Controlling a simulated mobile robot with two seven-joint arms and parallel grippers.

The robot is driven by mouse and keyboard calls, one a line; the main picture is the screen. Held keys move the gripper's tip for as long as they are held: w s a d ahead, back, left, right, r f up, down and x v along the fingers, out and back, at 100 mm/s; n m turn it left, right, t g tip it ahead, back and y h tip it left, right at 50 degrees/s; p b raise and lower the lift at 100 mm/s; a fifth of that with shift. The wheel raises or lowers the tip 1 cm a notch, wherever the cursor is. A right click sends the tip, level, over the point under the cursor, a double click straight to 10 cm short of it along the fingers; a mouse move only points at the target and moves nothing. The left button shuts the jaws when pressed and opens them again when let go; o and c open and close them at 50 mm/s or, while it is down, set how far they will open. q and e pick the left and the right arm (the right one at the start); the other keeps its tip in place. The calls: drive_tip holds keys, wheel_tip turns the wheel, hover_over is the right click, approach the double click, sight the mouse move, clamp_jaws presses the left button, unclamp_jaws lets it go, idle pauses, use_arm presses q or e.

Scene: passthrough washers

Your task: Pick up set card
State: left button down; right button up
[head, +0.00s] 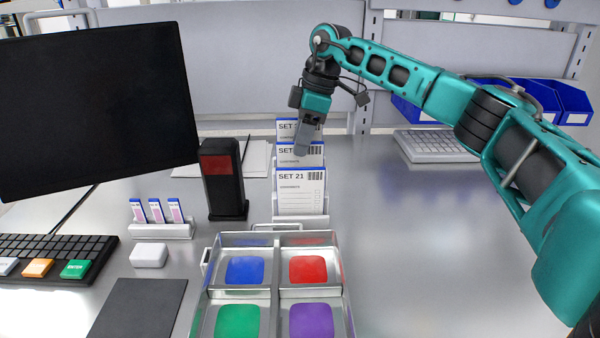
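Several white set cards with blue top edges stand upright one behind another in a holder (303,223) at the centre of the table. The front set card (300,194) reads "SET 21". Another set card (316,158) shows behind it, and a third farther back is partly covered by my gripper. My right gripper (303,147) points down at the rear cards, overlapping them in the picture. I cannot tell whether it touches a card or whether its fingers are open. My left gripper is out of view.
A metal tray (275,293) with blue, red, green and purple compartments stands in front of the holder. A black device with a red panel (224,180) stands left of the cards. A monitor (95,105) and keyboard (50,255) are at left.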

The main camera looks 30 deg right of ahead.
drive_tip(key=shift+f, duration=0.2)
idle(0.4)
clamp_jaws()
